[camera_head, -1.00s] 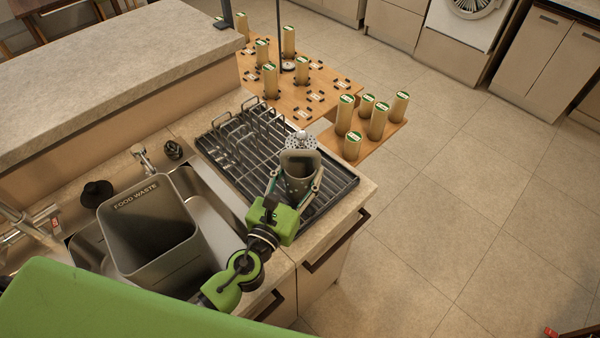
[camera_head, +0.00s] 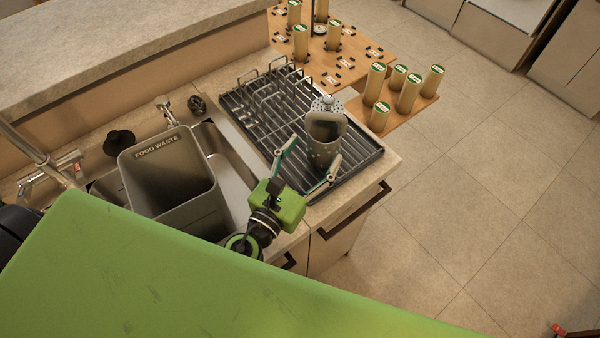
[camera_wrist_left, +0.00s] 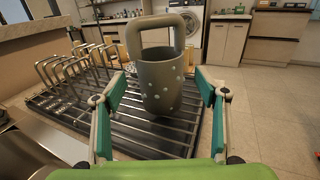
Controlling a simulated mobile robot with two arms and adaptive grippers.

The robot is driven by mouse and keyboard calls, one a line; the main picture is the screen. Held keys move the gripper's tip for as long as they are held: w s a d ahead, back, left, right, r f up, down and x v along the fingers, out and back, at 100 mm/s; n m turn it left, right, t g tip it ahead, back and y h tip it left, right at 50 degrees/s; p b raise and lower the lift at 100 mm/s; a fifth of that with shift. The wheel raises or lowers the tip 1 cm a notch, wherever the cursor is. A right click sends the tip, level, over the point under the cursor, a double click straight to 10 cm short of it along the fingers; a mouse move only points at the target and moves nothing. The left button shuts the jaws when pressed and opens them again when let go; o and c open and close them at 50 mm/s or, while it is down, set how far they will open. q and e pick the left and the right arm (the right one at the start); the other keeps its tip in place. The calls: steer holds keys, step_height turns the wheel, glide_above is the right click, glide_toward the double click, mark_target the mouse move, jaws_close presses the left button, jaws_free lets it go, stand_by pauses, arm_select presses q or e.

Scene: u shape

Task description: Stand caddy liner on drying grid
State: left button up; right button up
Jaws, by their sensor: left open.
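The caddy liner (camera_head: 325,137) is a grey, perforated cup with a loop handle. It stands upright on the black drying grid (camera_head: 251,106), near its right end. In the left wrist view the liner (camera_wrist_left: 160,82) is upright between my fingers, with its base on the bars of the grid (camera_wrist_left: 150,140). My left gripper (camera_head: 313,150) is open, with one finger on each side of the liner. In the left wrist view, gaps show between the liner and both fingers of the gripper (camera_wrist_left: 160,92). My right gripper is not in view.
A grey FOOD WASTE bin (camera_head: 172,180) stands in the sink, left of the grid. A pale dotted round thing (camera_head: 327,103) is just behind the liner. Wire racks (camera_head: 285,75) rise from the grid's back. Several tan cylinders stand on a wooden board (camera_head: 352,62) behind it.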

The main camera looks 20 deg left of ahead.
arm_select(q)
steer(key=s, duration=0.1)
steer(key=s+b, duration=0.1)
steer(key=s, duration=0.1)
steer(key=s+a+b, duration=0.1)
steer(key=shift+s+f, duration=0.2)
steer(key=shift+s, duration=0.2)
steer(key=shift+s+a+r, duration=0.1)
steer(key=shift+s+r, duration=0.15)
steer(key=shift+s, duration=0.45)
